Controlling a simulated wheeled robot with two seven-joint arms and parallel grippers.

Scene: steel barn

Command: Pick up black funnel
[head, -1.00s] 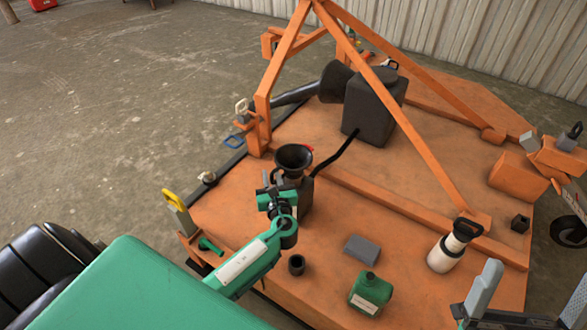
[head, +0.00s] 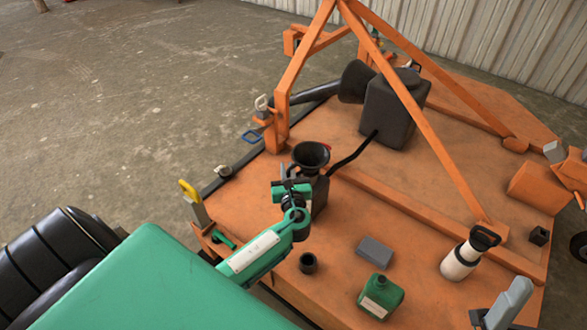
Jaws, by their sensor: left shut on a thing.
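The black funnel (head: 311,153) stands mouth up, over a dark can-like body (head: 321,193) on the orange deck (head: 350,215). My left gripper (head: 297,181) is at the near left side of the funnel, just below its rim. It is shut on the funnel. The gripper hides the funnel's lower part, so I cannot tell whether the spout is inside the dark body. My right gripper is not in view.
A dark canister (head: 394,112) with a black hose stands behind, under orange frame bars (head: 425,117). A green bottle (head: 380,296), a grey block (head: 375,252), a small dark cup (head: 308,263) and a white bottle (head: 459,264) stand nearer.

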